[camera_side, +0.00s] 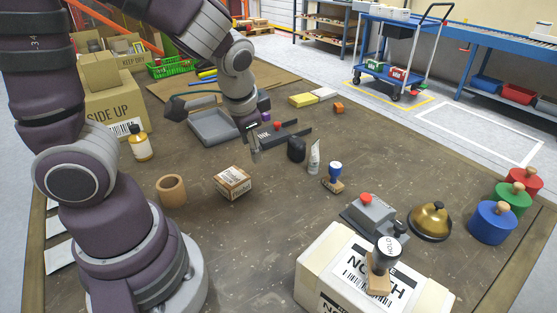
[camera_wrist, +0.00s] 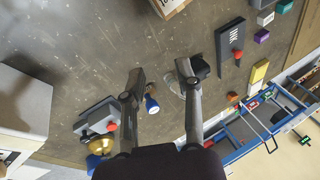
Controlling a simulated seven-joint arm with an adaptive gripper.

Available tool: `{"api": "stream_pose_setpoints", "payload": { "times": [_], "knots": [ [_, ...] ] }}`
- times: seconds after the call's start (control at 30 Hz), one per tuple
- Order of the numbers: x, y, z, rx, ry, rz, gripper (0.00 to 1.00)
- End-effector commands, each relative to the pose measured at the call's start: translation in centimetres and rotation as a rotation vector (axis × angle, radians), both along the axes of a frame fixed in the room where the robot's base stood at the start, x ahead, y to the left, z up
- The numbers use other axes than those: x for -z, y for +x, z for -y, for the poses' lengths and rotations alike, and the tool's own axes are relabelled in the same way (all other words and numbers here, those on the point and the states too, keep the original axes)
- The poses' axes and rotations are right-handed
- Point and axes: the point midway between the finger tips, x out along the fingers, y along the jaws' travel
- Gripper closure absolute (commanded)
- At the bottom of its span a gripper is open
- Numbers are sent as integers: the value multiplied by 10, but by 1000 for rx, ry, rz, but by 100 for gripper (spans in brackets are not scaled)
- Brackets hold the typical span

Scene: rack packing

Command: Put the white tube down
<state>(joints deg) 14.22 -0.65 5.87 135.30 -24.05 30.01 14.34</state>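The white tube (camera_side: 314,157) stands roughly upright on the brown table in the side view, between a dark rounded object (camera_side: 296,149) and a blue-topped stamp (camera_side: 334,175).
An ink pad (camera_side: 280,134) lies behind the tube. A small carton (camera_side: 232,183) and a brown ring (camera_side: 171,190) stand front left. A grey device with a red button (camera_side: 368,214), a brass bell (camera_side: 430,221) and a large white box (camera_side: 345,270) are at front right. Table around the carton is clear.

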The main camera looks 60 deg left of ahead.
Motion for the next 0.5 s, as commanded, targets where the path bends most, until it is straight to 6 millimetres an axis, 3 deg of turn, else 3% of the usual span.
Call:
{"api": "stream_pose_setpoints", "payload": {
  "times": [0.1, 0.2, 0.33, 0.5],
  "knots": [
    [-39, -19, 26, -56, -222, 131, 67],
    [-59, -36, 41, -58, -317, 195, 67],
    [-71, -50, 51, -49, -360, 235, 67],
    [-73, -53, 53, -46, -368, 239, 67]
  ]
}}
